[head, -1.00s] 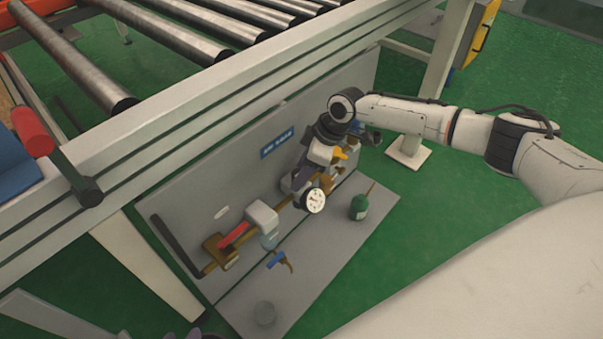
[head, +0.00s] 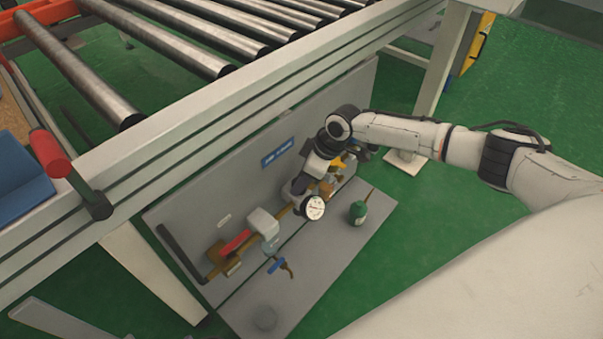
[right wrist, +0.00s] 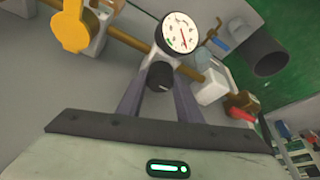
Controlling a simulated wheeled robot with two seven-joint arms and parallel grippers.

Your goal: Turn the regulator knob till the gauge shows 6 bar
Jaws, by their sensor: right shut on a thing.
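The round white pressure gauge (head: 314,207) faces up from the pipe assembly. It also shows in the right wrist view (right wrist: 179,33), with a red needle too small to read surely. The black regulator knob (right wrist: 160,78) sits just below the gauge in that view, between my right fingers. In the head view the knob is hidden by my right gripper (head: 299,186), which reaches down to the regulator beside the gauge. The right gripper is shut on the knob. My left gripper is not in view.
A yellow part (right wrist: 72,27) is close to the gripper. A green bottle (head: 358,212) stands on the grey board (head: 335,255). The roller conveyor frame (head: 215,118) overhangs behind.

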